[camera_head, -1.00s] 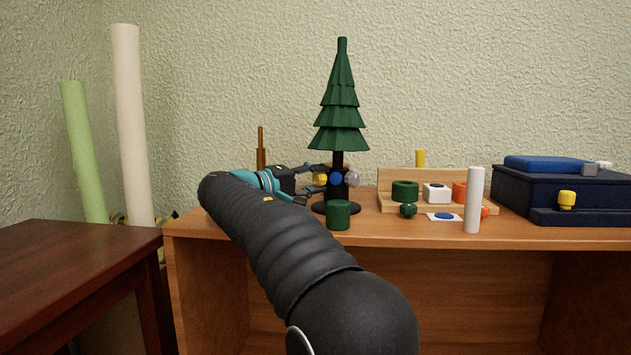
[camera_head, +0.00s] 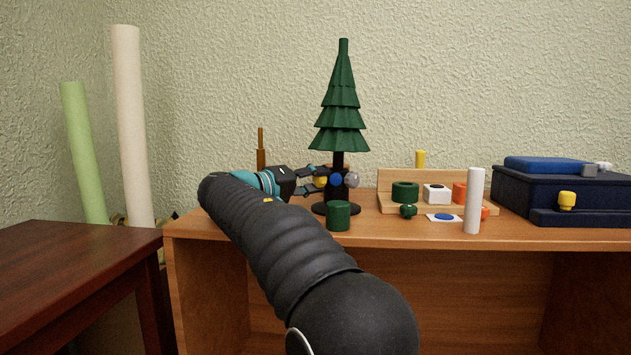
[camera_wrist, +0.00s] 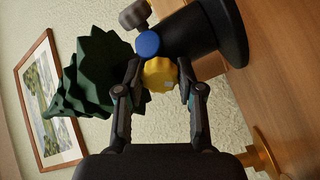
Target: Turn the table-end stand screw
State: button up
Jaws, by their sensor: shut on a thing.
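The stand (camera_head: 337,198) is black with a round base and holds a green tree (camera_head: 340,110) upright on the wooden table. Three knobs sit around its stem: a yellow screw (camera_head: 320,182) on the left, a blue screw (camera_head: 336,180) in front and a grey screw (camera_head: 352,180) on the right. My gripper (camera_head: 317,181) reaches in from the left and is shut on the yellow screw. In the wrist view the yellow screw (camera_wrist: 160,75) sits between my two fingers, with the blue screw (camera_wrist: 148,43) just beyond it.
A green cylinder (camera_head: 338,216) stands close in front of the stand. To the right are a wooden rack (camera_head: 388,180) with small parts, a white cylinder (camera_head: 474,201) and a dark blue case (camera_head: 560,192). A brown peg (camera_head: 261,150) stands behind my wrist.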

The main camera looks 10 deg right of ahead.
jog(key=o, duration=1.1)
jog(key=shift+o, duration=0.2)
jog(key=v, duration=1.2)
